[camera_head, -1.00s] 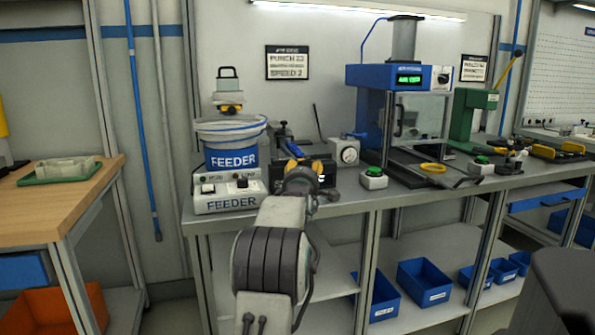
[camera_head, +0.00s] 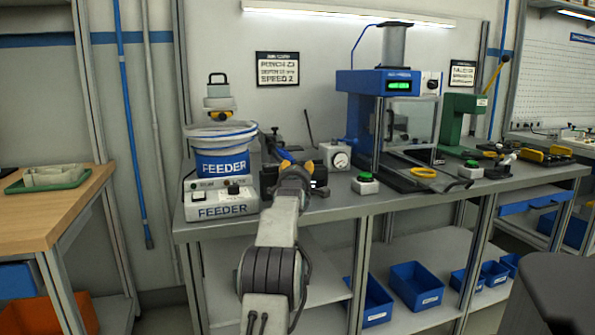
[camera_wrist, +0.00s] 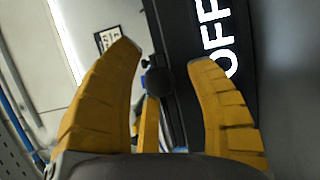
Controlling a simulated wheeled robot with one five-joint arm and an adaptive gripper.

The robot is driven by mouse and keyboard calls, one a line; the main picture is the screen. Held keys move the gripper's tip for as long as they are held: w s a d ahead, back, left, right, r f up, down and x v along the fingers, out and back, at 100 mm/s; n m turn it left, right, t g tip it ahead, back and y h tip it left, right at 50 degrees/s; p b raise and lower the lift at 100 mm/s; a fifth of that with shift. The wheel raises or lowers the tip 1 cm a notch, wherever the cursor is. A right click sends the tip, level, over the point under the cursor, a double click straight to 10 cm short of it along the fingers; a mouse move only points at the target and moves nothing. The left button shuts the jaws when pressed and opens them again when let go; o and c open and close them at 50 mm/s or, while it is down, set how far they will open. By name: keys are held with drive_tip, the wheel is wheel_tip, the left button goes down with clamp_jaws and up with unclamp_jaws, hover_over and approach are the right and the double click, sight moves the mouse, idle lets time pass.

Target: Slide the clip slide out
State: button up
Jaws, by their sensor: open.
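A black block with white "OFF" lettering (camera_wrist: 213,35) lies behind and beside the right finger. A narrow yellow piece (camera_wrist: 149,125) shows below the knob. I cannot tell for certain which part is the clip slide.
The feeder (camera_head: 222,165) stands left of my gripper on the bench. A wooden table (camera_head: 50,210) is at the far left.

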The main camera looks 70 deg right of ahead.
idle(0.4)
clamp_jaws()
idle(0.4)
